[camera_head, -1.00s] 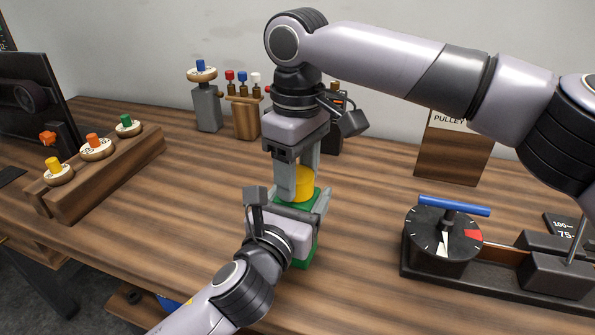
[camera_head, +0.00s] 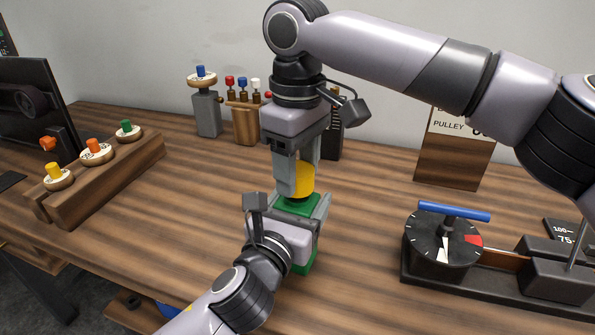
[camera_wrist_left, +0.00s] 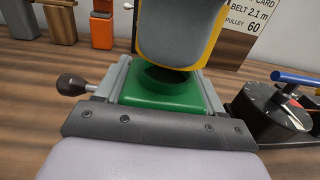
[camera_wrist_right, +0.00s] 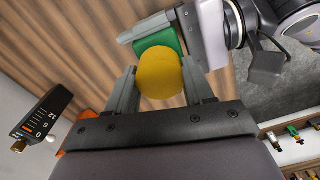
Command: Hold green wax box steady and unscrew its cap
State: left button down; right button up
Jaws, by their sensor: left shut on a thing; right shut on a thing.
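The green wax box (camera_head: 299,204) stands in the middle of the bench. My left gripper (camera_head: 301,210) is shut around its sides. The left wrist view shows the box's green top (camera_wrist_left: 160,98) with a round dark-green neck. The yellow cap (camera_head: 303,179) is gripped by my right gripper (camera_head: 298,185), which comes from above. In the left wrist view the cap (camera_wrist_left: 190,62) is over the neck, with part of the neck showing beneath; I cannot tell whether they touch. In the right wrist view the cap (camera_wrist_right: 160,75) lies between the fingers, hiding part of the box (camera_wrist_right: 158,42).
A wooden rack (camera_head: 105,175) with colored knobs stands at left. A grey post (camera_head: 207,110) and wooden stand (camera_head: 245,122) are behind. At right are a dial with a blue handle (camera_head: 440,240) and a pulley card (camera_head: 450,150). Bench between box and dial is clear.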

aim_at(298, 169)
jog(key=shift+r, duration=0.15)
jog(key=shift+r, duration=2)
pick_arm(q)
jog(key=shift+c, duration=0.2)
grip_release()
